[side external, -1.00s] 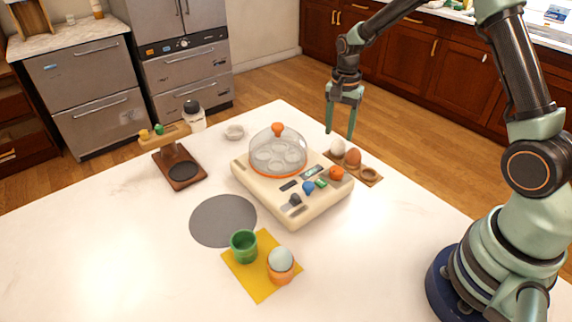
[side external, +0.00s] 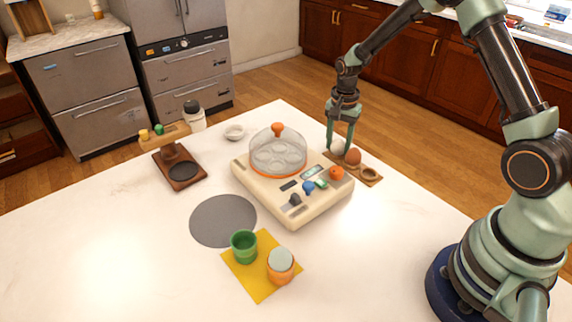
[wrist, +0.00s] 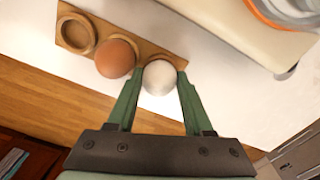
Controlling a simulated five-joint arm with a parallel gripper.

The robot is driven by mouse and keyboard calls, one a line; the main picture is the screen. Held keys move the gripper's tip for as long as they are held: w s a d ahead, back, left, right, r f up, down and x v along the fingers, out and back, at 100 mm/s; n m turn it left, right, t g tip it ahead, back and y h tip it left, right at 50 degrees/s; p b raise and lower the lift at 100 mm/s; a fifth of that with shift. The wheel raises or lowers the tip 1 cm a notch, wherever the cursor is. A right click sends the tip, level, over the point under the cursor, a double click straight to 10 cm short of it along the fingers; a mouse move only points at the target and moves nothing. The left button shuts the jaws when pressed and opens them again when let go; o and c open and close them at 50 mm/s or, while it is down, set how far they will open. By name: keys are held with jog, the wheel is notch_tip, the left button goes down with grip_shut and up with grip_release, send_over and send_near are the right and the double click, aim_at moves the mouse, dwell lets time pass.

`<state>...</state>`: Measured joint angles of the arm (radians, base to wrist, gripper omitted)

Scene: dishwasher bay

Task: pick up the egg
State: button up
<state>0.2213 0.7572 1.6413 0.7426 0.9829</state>
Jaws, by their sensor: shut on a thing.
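A white egg (wrist: 159,78) sits at one end of the wooden egg tray (wrist: 150,48), between my fingers in the wrist view. In the side view the white egg (side external: 337,147) is partly hidden by my fingers. My gripper (side external: 341,146) points down at the tray and is shut on the white egg; its green fingers (wrist: 160,82) lie on both sides of it. A brown egg (side external: 353,156) sits beside it in the tray, close to one finger.
A cream egg cooker (side external: 290,205) with a clear dome stands left of the tray. The tray's end hollow (side external: 370,174) is empty. A green cup (side external: 243,246) stands on the yellow mat. A wooden stand (side external: 180,168) is at the left.

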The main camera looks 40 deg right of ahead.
jog(key=shift+r, duration=0.15)
notch_tip(320, 180, up, 19)
jog(key=a+f+n, duration=0.1)
jog(key=a, duration=0.6)
jog(key=a+f+n, duration=0.2)
jog(key=a, duration=0.5)
jog(key=s+a+f+n, duration=0.1)
jog(key=a, duration=0.5)
jog(key=shift+a+f+n+g, duration=0.15)
jog(key=shift+a+n+g, duration=0.25)
jog(key=s+a+f+n, duration=0.2)
jog(key=s+a, duration=0.2)
jog(key=a, duration=0.4)
jog(key=s+a+f+n, duration=0.2)
jog(key=s+a, duration=0.3)
jog(key=a, duration=0.3)
jog(key=shift+h, duration=0.4)
jog(key=shift+a+f, duration=0.1)
jog(key=shift+f, duration=3.05)
jog(key=shift+f, duration=0.45)
